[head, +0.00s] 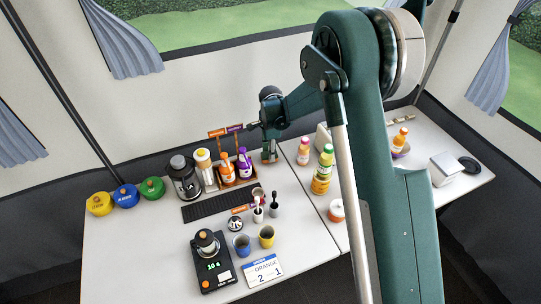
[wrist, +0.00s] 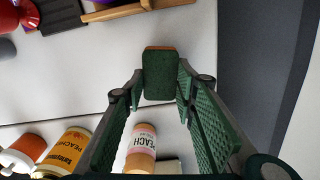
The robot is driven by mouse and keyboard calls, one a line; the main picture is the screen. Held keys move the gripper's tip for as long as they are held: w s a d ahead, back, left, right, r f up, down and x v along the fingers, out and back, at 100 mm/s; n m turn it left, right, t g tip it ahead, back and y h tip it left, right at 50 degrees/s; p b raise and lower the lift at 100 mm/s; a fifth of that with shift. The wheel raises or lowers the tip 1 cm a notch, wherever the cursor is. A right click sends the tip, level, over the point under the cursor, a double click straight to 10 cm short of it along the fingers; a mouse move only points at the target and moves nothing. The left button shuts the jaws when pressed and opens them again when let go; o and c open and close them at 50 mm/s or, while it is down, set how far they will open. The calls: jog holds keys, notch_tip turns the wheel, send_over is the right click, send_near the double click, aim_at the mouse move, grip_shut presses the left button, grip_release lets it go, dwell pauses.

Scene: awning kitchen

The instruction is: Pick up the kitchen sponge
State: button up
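The kitchen sponge (wrist: 159,76) is a dark green block with an orange strip along its upper edge in the wrist view. It is between my two fingertips (wrist: 160,88). Each fingertip appears at or very close to one side of it. I cannot tell whether the fingers press on it or whether it is off the table. In the head view my gripper (head: 269,150) points down at the back of the white table, right of the bottle rack. A little orange shows at its tips, and most of the sponge is hidden there.
A bottle rack (head: 212,186) with a dark machine (head: 184,178) beside it stands left of my gripper. A peach bottle (wrist: 141,150) and other bottles stand to its right; a yellow-green bottle (head: 322,170) is among them. Cups and a scale (head: 214,270) are nearer the front.

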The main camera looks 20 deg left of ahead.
notch_tip(320, 180, up, 8)
jog(key=shift+r+p, duration=0.15)
jog(key=shift+p, duration=0.2)
